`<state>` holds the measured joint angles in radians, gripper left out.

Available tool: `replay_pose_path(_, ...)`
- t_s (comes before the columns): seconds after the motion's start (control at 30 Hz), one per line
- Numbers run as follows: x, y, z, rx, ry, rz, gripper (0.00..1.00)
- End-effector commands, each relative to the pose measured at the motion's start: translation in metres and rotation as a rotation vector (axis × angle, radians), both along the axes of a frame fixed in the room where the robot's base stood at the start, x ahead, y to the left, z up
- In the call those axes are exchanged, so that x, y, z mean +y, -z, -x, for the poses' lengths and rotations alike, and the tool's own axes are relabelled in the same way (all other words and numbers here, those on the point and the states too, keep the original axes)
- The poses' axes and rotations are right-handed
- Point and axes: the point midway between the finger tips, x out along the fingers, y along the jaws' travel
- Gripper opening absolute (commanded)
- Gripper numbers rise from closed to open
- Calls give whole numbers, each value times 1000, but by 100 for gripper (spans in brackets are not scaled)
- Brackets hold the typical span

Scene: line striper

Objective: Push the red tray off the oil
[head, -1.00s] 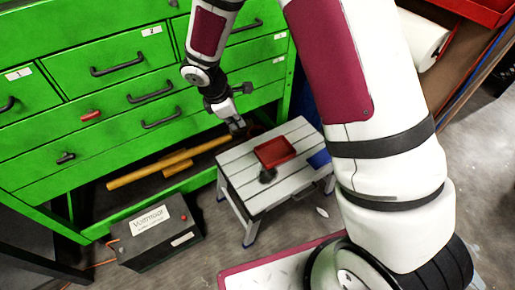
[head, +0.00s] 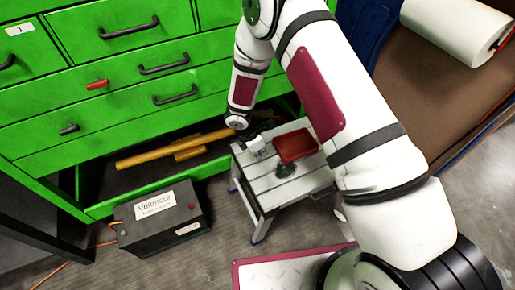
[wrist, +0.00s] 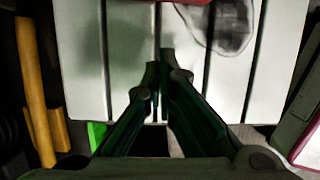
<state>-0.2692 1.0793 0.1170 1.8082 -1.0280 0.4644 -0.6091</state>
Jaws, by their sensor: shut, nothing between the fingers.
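The red tray (head: 296,145) sits on the white slatted top of a small stool (head: 262,184), toward its back right. A dark oil patch (head: 285,169) shows at the tray's front edge; how far it runs under the tray is hidden. My gripper (head: 259,152) is low over the stool top, left of the tray and apart from it. In the wrist view the shut, empty fingers (wrist: 162,72) point across the slats. The oil (wrist: 230,25) lies ahead and right of them, and only a red sliver of the tray (wrist: 192,2) shows at the top edge.
A green drawer cabinet (head: 110,80) stands behind, with a yellow-handled tool (head: 175,150) on its low shelf. A black battery box (head: 163,218) is on the floor left of the stool. A white paper roll (head: 452,28) is at upper right. The stool's front left slats are clear.

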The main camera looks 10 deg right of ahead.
Motion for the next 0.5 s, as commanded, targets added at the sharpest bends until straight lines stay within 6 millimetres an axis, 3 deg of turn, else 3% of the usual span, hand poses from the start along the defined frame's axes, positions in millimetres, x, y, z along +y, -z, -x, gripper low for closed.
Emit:
replay_pose_path(0.1,-7,24,-2,1,2,2,0)
replay_pose_path(0.3,-34,20,-12,-2,4,0,0)
replay_pose_path(0.5,-43,19,-16,-2,3,0,0)
